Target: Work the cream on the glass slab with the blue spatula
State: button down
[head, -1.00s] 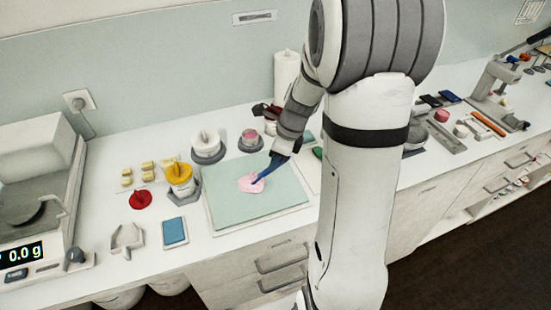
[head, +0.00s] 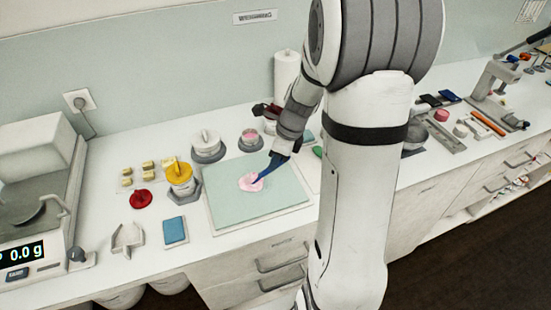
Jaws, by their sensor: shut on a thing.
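The glass slab (head: 231,209) is a pale green square plate with a light border on the counter. The cream (head: 246,186) is a small pink patch near its middle. The blue spatula (head: 264,174) slopes down from my gripper (head: 284,149), and its tip touches or lies just over the right part of the cream. My gripper is shut on the spatula's upper end, above the slab's back right part. The fingertips are small and partly hidden by my arm, which also covers the counter right of the slab.
A yellow-topped jar (head: 179,174) stands just left of the slab, with a blue pad (head: 174,231) in front of it. A white lidded pot (head: 206,142) and a small pink-filled pot (head: 249,138) stand behind. A scale (head: 30,200) fills the far left.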

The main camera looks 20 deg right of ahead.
jog(key=shift+p, duration=2.65)
dwell(3.9)
